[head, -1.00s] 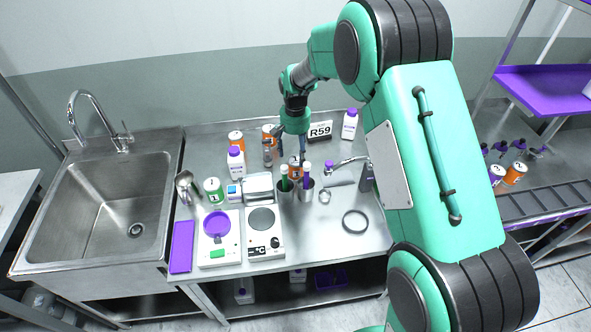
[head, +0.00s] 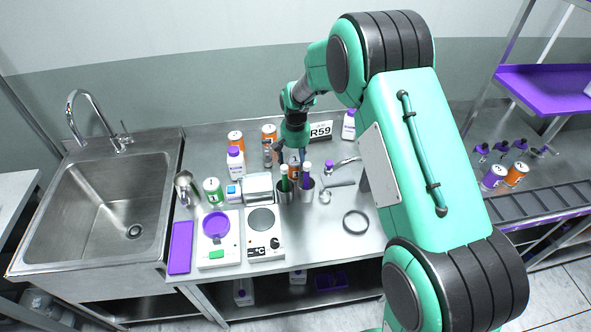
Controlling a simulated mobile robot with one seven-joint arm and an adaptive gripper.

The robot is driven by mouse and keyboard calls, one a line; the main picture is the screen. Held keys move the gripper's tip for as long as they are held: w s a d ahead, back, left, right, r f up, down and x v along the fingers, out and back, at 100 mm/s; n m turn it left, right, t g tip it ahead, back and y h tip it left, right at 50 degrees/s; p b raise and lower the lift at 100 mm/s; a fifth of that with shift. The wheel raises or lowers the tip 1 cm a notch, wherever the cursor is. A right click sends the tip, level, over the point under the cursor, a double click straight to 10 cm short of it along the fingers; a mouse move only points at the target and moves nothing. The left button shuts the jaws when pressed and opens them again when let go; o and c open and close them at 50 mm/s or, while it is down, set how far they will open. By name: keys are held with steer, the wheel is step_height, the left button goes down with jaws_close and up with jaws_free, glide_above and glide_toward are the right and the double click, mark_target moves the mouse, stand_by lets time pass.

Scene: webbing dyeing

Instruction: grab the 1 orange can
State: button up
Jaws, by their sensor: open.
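My gripper (head: 293,155) points down over the middle of the steel table, its fingers apart. Directly below it an orange can (head: 294,168) stands behind two metal cups. Its top lies close to or between the fingers; I cannot tell whether they touch it. The cups and the purple-capped and green items in them hide its lower part. Two more orange cans stand further back, one at the left (head: 235,139) and one nearer the gripper (head: 269,132). Another orange can (head: 516,174) stands on the right bench beside a purple can (head: 494,177).
The metal cups (head: 284,196) stand just in front of the can. A white purple-capped bottle (head: 236,163), a green can (head: 213,191), a scale (head: 218,250) and a hot plate (head: 263,247) are to the left. A ring (head: 355,222) lies right, with bare table around it.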

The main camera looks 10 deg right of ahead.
mark_target(295, 170)
steer(key=shift+f+b, duration=0.4)
steer(key=shift+f, duration=1.65)
steer(key=c, duration=1.5)
